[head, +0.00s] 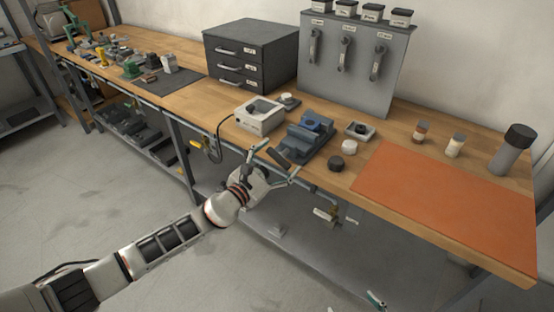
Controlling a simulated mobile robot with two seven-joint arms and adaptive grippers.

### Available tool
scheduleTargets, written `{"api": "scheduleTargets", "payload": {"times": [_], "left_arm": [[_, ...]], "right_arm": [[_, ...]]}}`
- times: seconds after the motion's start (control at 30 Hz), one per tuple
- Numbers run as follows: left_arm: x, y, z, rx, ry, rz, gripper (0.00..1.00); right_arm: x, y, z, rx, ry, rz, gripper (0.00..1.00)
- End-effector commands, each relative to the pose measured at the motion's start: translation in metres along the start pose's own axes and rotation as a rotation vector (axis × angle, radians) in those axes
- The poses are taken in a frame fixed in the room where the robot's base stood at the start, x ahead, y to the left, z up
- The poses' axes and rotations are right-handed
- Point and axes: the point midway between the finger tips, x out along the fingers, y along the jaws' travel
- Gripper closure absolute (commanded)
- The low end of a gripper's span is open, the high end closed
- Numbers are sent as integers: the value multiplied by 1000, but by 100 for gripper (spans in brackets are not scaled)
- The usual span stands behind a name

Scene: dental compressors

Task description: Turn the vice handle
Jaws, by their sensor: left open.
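The blue-grey vice (308,138) stands near the front edge of the wooden bench, in the middle of the head view. A dark bar (280,158), which looks like its handle, sticks out at the front of the vice. My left gripper (282,160) is open, just in front of the bench edge, with its fingers spread on either side of the dark bar. I cannot tell whether a finger touches it. A small part of my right gripper (376,300) shows at the bottom edge; its jaws cannot be judged.
A white box with a dark top part (259,116) stands left of the vice, a black puck (336,163) and white puck (349,147) to its right. A grey tool panel (352,70) and drawer cabinet (250,55) stand behind. An orange mat (440,205) lies clear at right.

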Motion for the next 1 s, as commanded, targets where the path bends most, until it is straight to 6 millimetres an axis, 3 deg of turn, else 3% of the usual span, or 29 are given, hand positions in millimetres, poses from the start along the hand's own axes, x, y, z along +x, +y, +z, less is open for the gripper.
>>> {"api": "scheduleTargets", "payload": {"times": [0.23, 0.7, 1.0], "left_arm": [[-21, 1, -2, -1, 1, 1, 21], [-106, 0, -1, -1, 2, 0, 21], [-120, 0, 0, 0, 0, 0, 21]], "right_arm": [[0, 0, 0, 0, 1, 0, 27], [0, 0, -1, 1, 2, 0, 27], [0, 0, -1, 1, 2, 0, 27]]}}
